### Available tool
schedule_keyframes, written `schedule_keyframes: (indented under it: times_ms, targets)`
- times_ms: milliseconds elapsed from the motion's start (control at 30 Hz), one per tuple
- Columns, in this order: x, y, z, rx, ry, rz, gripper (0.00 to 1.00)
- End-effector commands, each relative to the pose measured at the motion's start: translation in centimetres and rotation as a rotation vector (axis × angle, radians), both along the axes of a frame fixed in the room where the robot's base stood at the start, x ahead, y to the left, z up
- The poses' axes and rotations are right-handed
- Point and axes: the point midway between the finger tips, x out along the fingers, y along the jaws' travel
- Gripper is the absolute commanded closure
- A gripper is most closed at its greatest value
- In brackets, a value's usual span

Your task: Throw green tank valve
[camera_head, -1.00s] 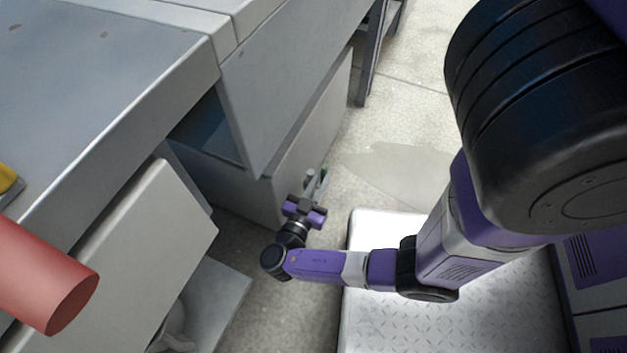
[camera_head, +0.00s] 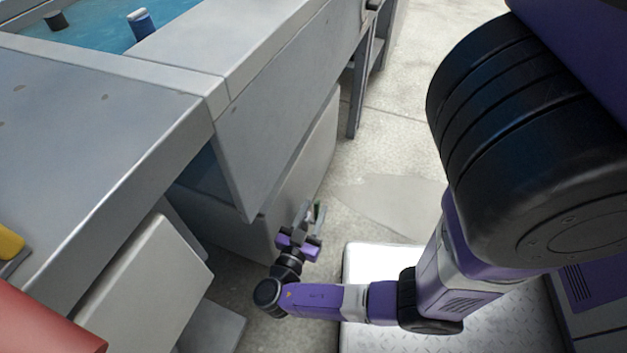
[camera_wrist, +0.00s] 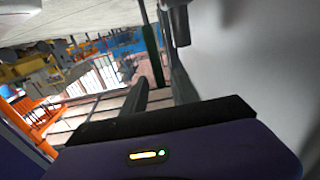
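The green tank valve shows as a slim dark green handle (camera_wrist: 152,52) in the wrist view. It also shows as a small green spot (camera_head: 317,210) in the head view, low beside the grey panel under the bench. My gripper (camera_head: 311,213) is down by that panel. In the wrist view its two dark fingers (camera_wrist: 160,68) stand apart, with the green handle between or just beyond their tips. I cannot tell whether a finger touches it. A grey cylindrical fitting (camera_wrist: 177,24) is close to the right finger. The rest of the valve is hidden.
A metal bench (camera_head: 95,120) with a blue water tank (camera_head: 100,35) fills the left. A red cylinder (camera_head: 40,325) is at lower left. A smooth pale wall (camera_wrist: 260,70) is close on the right in the wrist view. Concrete floor (camera_head: 400,160) is clear beyond.

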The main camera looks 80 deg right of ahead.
Motion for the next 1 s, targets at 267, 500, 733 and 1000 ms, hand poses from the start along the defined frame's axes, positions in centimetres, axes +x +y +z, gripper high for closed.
schedule_keyframes:
  times_ms: [267,500,733,1000]
  targets:
    - [0.0,0.0,7.0,-0.001,-0.002,0.000,0.65]
    - [-0.1,0.0,12.3,0.000,-0.002,0.000,0.65]
    - [0.0,0.0,16.0,0.001,0.000,0.000,0.65]
    - [0.0,0.0,17.4,0.001,0.002,0.001,0.65]
